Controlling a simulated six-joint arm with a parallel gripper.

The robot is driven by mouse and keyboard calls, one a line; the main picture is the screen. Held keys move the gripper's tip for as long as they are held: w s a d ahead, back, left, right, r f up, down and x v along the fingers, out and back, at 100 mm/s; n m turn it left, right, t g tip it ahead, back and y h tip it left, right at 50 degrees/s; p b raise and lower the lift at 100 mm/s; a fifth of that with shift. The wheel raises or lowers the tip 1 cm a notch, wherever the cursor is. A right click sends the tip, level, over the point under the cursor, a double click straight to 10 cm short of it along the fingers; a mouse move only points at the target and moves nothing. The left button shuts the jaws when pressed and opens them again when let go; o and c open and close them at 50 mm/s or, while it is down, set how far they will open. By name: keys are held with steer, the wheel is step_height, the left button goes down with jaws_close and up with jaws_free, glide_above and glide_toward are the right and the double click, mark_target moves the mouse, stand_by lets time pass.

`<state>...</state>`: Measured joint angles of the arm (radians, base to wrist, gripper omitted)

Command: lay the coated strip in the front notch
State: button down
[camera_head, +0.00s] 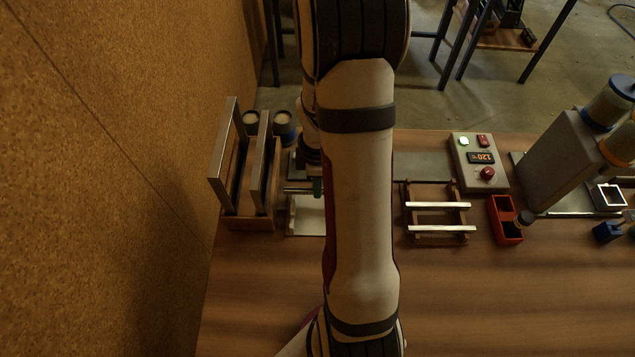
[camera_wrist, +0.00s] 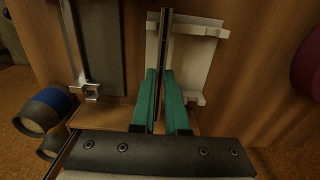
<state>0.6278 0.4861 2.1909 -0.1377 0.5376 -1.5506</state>
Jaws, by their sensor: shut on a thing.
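My gripper's green fingers show in the wrist view (camera_wrist: 165,90) and partly in the head view (camera_head: 318,187), left of my arm. They are shut on a long, thin dark strip (camera_wrist: 166,40), which appears edge-on in the wrist view. In the head view the strip (camera_head: 297,191) points left from the fingers, over a white tray (camera_head: 305,222). The tray also shows in the wrist view (camera_wrist: 190,75), with raised corner pieces. I cannot tell whether the strip touches it. The dark-railed rack (camera_head: 409,214) bears two silver strips (camera_head: 438,205). I cannot make out the front notch clearly.
A wooden stand (camera_head: 245,221) with upright metal-edged frames is left of the tray. Two jars (camera_head: 283,125) stand behind it. A control box (camera_head: 463,148), red bin (camera_head: 505,235) and grey machine (camera_head: 562,160) are right. The table's front (camera_head: 480,310) is clear.

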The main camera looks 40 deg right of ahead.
steer(key=shift+f, duration=1.05)
steer(key=c, duration=0.8)
jaws_free()
steer(key=shift+c, duration=0.2)
step_height(320, 180, up, 16)
steer(key=shift+f, duration=0.1)
steer(key=s+a+r+m+y, duration=0.1)
steer(key=s+a+m, duration=0.5)
steer(key=a, duration=0.5)
steer(key=s+a+r+m, duration=0.2)
steer(key=s+a+m, duration=0.5)
steer(key=a, duration=0.4)
steer(key=shift+m+y, duration=0.4)
steer(key=shift+m, duration=0.4)
